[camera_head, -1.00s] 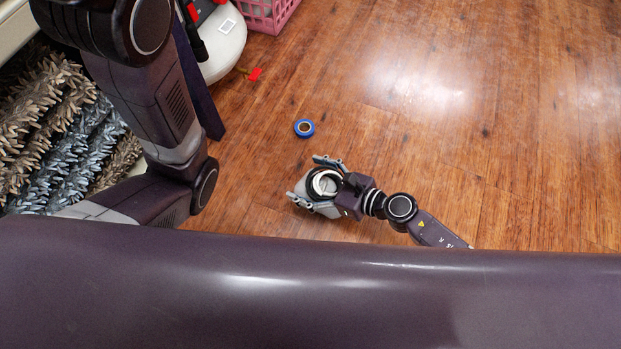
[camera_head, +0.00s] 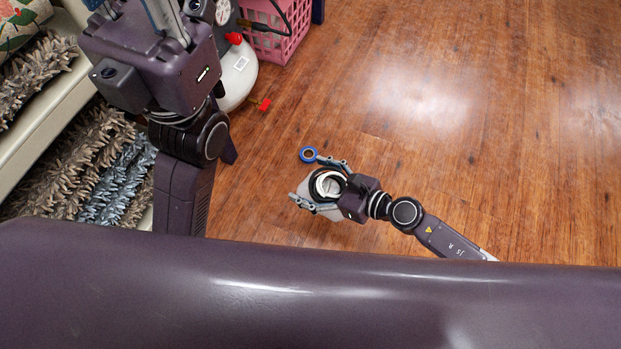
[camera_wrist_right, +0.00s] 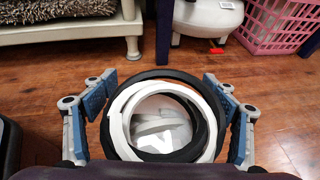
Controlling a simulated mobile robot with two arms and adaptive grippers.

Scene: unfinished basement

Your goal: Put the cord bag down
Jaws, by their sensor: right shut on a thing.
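The cord bag (camera_head: 325,186) shows as round black and white coils with a pale grey part beside them. My right gripper (camera_head: 319,183) is shut on it, with one finger on each side, low over the wooden floor. In the right wrist view the bag (camera_wrist_right: 118,128) fills the space between the two blue-grey fingers of the right gripper (camera_wrist_right: 160,110). Whether its underside touches the floor is hidden. My left gripper (camera_head: 165,15) is at the top left, cut by the picture edge, and its opening cannot be made out.
A white tank (camera_head: 238,80) with red parts and a pink basket (camera_head: 283,40) stand farther off. A shelf with shaggy rugs (camera_head: 60,170) is at left. The floor at right is clear.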

